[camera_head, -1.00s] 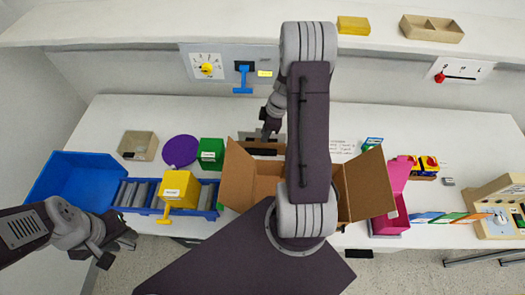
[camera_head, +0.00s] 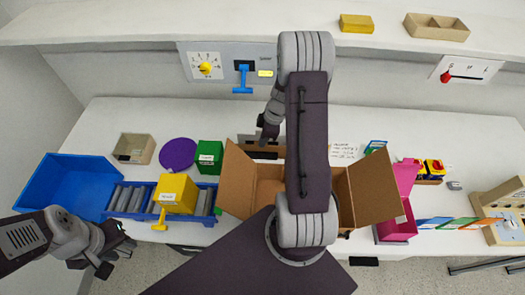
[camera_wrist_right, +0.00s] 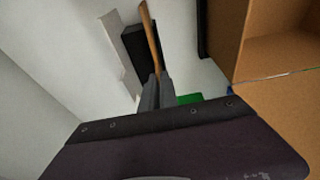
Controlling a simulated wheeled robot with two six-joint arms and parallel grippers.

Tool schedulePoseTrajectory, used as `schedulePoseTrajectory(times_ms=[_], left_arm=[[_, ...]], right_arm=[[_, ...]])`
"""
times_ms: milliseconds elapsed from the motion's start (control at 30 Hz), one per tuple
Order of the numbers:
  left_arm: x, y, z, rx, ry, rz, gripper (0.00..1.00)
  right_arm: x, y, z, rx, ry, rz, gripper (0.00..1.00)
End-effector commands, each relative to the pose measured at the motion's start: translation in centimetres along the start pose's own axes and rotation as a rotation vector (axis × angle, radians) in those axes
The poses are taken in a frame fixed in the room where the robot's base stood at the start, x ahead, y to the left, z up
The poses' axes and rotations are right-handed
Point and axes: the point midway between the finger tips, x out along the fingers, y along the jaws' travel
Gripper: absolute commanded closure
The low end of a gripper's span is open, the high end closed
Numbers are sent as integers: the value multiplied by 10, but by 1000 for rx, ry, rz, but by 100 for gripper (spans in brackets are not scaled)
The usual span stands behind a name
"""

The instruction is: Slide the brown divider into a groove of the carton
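The brown cardboard carton (camera_head: 238,182) stands open on the table, flaps spread, its middle hidden behind my right arm. The brown divider (camera_head: 262,147) is behind the carton, against a black block (camera_head: 264,155). In the right wrist view the divider (camera_wrist_right: 150,35) shows as a thin upright edge beside the black block (camera_wrist_right: 140,50). My right gripper (camera_wrist_right: 158,80) has its fingers close together with the divider's edge between them; it appears shut on it. In the head view the right gripper (camera_head: 266,136) is just behind the carton. My left gripper (camera_head: 118,258) is empty at the front left; its finger opening is unclear.
A blue bin (camera_head: 70,185), a roller conveyor with a yellow box (camera_head: 175,192), a green box (camera_head: 209,156) and a purple disc (camera_head: 178,153) lie left of the carton. A pink box (camera_head: 398,229) stands close on its right. A wall panel with switches (camera_head: 222,66) is behind.

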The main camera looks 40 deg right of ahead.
Motion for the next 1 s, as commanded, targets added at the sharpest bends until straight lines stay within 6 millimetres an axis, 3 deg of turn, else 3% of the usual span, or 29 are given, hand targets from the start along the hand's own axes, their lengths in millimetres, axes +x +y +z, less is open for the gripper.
schedulePoseTrajectory(times_ms=[833, 1000], left_arm=[[-44, 1, -5, 0, 0, 0, 64], [-47, 1, -5, 0, 0, 0, 64]], right_arm=[[-68, 0, -17, 0, 0, 1, 100], [-74, 0, -19, 0, 0, -1, 100]])
